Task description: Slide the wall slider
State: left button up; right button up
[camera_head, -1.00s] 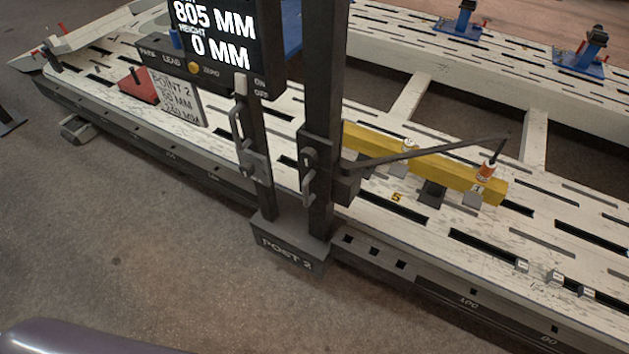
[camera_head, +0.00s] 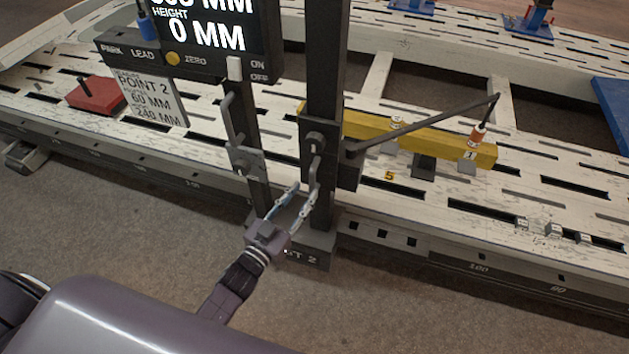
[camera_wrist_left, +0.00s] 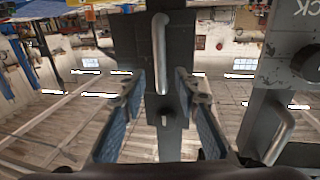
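A dark slider carriage (camera_head: 317,148) with a grey vertical bar handle (camera_head: 314,183) sits on the right upright post. My left gripper (camera_head: 303,197) is open, with its fingertips close to the lower part of this handle. In the left wrist view, a grey handle (camera_wrist_left: 160,50) lies between and beyond the spread fingers of the gripper (camera_wrist_left: 160,98). I cannot tell whether the fingers touch it. My right gripper is not in view.
A second handle (camera_head: 231,121) is on the left post, close by. A display (camera_head: 207,30) reads height 0 MM. A red block (camera_head: 95,95) stands at the left. The floor in front is clear.

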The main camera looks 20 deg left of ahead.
aim_at(311, 183)
pick_arm(q)
jog(key=x, duration=0.5)
jog(key=shift+w+d, duration=0.1)
jog(key=shift+w, duration=0.2)
jog(key=shift+c, duration=0.8)
jog(key=c, duration=0.5)
grip_shut()
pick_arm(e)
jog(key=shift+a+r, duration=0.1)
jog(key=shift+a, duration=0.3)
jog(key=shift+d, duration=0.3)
